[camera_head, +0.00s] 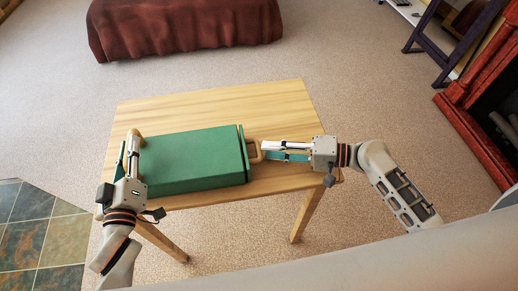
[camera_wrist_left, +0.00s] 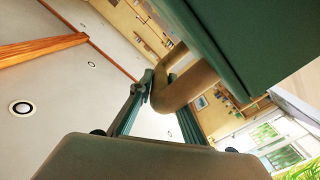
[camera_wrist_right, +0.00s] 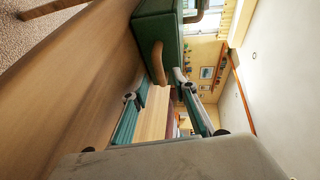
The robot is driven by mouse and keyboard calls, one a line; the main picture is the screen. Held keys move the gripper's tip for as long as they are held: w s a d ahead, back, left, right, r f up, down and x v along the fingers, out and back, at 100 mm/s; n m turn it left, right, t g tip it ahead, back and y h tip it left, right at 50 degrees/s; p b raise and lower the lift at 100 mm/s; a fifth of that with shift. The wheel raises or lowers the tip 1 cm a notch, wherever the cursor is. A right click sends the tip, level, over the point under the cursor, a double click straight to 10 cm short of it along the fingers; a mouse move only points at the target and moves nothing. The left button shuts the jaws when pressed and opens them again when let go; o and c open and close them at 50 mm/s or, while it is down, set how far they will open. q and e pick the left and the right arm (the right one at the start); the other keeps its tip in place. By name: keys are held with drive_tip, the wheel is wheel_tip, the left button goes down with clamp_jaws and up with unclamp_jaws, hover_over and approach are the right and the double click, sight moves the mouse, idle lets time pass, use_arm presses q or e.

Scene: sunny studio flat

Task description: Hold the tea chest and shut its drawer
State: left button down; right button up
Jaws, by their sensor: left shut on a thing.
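The green tea chest (camera_head: 190,160) lies on the wooden table, with a wooden handle (camera_wrist_left: 190,82) at its left end. My left gripper (camera_head: 130,152) is shut on that handle; in the left wrist view its fingers meet the loop. At the chest's right end is the drawer front (camera_head: 243,152), with a narrow dark gap between it and the body. The drawer's wooden handle (camera_head: 256,150) sticks out to the right and also shows in the right wrist view (camera_wrist_right: 157,62). My right gripper (camera_head: 266,151) is open, its fingertips close to this handle. I cannot tell whether they touch it.
The table top (camera_head: 215,103) is bare behind the chest and to the right. A bed or sofa with a brown cover (camera_head: 185,25) stands far back. A red fireplace surround (camera_head: 470,110) is at the right, away from the table.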

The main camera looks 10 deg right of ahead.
drive_tip(key=v, duration=0.9)
use_arm(q)
drive_tip(key=c, duration=1.8)
unclamp_jaws()
drive_tip(key=s, duration=1.2)
drive_tip(key=o, duration=0.4)
